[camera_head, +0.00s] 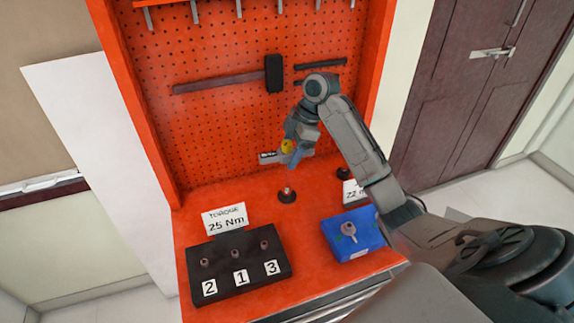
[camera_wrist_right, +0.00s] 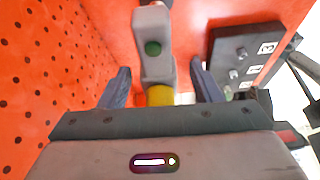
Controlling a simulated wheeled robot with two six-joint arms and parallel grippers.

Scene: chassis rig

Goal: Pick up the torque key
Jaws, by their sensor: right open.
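A grey tool with a yellow band and a green dot, which looks like the torque key (camera_wrist_right: 153,48), lies between the fingers of my right gripper (camera_wrist_right: 160,72) in the right wrist view. The blue fingers stand apart, one on each side of it, with visible gaps. In the head view my right gripper (camera_head: 294,160) is in front of the pegboard, above the bench, and the tool's yellow part (camera_head: 287,146) shows beside it. The rest of the tool is mostly hidden there. My left gripper is not in view.
A black block (camera_head: 240,285) with numbered bolts stands front left, behind it a "25 Nm" card (camera_head: 225,219). A blue case (camera_head: 335,225) with a grey key-like piece sits at the right. A small post (camera_head: 287,195) stands mid-bench. The orange pegboard (camera_head: 220,120) rises behind.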

